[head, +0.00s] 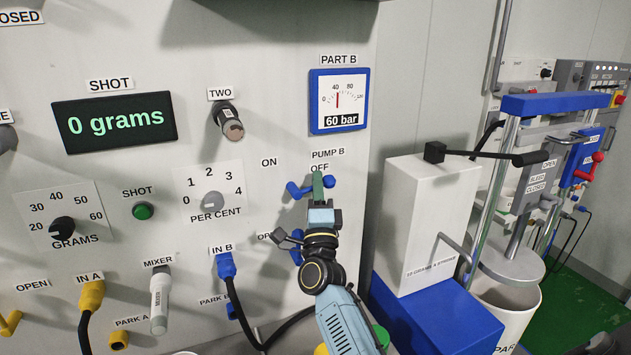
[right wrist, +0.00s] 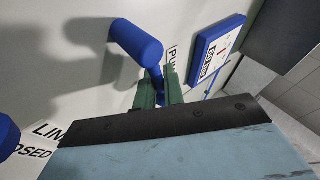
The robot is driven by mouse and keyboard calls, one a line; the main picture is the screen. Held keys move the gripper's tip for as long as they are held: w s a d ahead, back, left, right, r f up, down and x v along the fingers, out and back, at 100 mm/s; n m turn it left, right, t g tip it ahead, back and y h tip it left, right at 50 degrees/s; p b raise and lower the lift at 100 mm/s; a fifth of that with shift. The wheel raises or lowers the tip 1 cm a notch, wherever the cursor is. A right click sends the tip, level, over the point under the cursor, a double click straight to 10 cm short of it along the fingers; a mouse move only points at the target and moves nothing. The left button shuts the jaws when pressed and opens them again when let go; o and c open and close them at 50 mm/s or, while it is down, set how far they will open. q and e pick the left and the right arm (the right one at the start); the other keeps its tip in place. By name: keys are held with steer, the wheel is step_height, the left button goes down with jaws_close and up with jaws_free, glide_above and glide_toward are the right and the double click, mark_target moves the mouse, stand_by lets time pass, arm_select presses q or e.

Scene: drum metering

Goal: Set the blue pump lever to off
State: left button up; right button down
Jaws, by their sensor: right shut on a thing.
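The blue pump lever (head: 296,190) is on the white panel, just below the PUMP B and OFF labels (head: 319,168). The ON label (head: 269,162) is up and left of it. Blue parts of it show on both sides of my right gripper (head: 317,186), whose green fingers are shut on it. In the right wrist view, a thick round blue part of the lever (right wrist: 136,43) stands out from the panel, and a thin blue part runs between the fingers (right wrist: 160,90). The fingers hide part of the lever, so its exact angle is hard to tell. My left gripper is out of view.
A blue-framed PART B gauge (head: 340,101) reading 60 bar is above. The display (head: 114,116) reads 0 grams. A blue IN B connector (head: 226,265) with a black hose is below left. A white box (head: 430,220) on a blue base stands close at the right.

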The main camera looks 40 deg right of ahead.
steer(key=shift+f+m+g+h, duration=0.25)
steer(key=shift+m+g+h, duration=0.3)
steer(key=shift+m, duration=0.45)
steer(key=shift+f+m+g+h, duration=0.2)
steer(key=shift+m+g+h, duration=0.15)
steer(key=shift+m+g, duration=0.55)
steer(key=shift+m, duration=0.3)
steer(key=c, duration=1.8)
jaws_free()
steer(key=shift+d+f, duration=0.1)
steer(key=b+v, duration=0.2)
steer(key=v, duration=1.1)
steer(key=shift+s+f, duration=0.1)
steer(key=shift+s, duration=0.1)
